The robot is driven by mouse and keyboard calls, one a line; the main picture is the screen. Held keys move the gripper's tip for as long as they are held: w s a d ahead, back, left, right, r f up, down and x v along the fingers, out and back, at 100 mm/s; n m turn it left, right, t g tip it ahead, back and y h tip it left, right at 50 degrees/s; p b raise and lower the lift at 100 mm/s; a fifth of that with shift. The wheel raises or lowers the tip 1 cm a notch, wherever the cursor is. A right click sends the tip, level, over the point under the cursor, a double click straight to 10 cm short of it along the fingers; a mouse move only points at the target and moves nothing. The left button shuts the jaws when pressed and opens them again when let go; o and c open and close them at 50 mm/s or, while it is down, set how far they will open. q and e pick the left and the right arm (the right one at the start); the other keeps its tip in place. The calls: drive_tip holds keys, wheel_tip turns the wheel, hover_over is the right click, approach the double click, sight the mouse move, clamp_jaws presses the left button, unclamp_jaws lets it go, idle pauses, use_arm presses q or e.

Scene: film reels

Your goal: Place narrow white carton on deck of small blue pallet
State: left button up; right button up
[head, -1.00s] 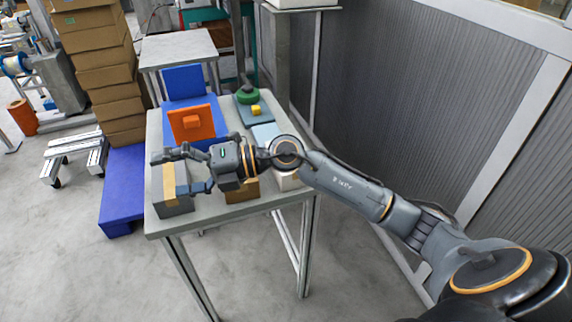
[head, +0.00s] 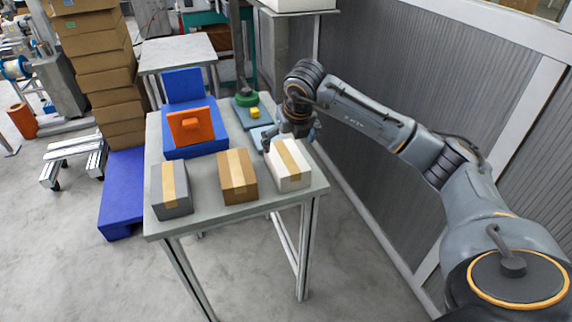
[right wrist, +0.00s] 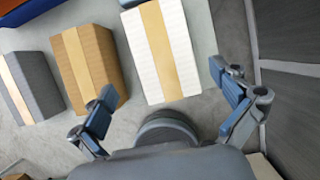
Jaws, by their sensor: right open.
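The narrow white carton (head: 290,166), with a tan tape strip, stands at the right end of the near table's front row. My right gripper (head: 290,136) is at its far side, pointing down, with fingers apart. In the right wrist view the white carton (right wrist: 178,45) lies ahead between the open fingers (right wrist: 168,97), and nothing is gripped. A low blue pallet (head: 122,188) is on the floor left of the table, its deck partly hidden by the table. My left gripper is not in view.
A brown carton (head: 237,176) and a grey carton (head: 171,189) stand left of the white one. Brown boxes (head: 107,70) are stacked behind the pallet.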

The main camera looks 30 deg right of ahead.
sight(286, 156)
drive_tip(key=p+x, duration=0.1)
drive_tip(key=x, duration=0.7)
drive_tip(key=shift+d, duration=0.2)
drive_tip(key=c, duration=1.5)
drive_tip(key=shift+o, duration=0.2)
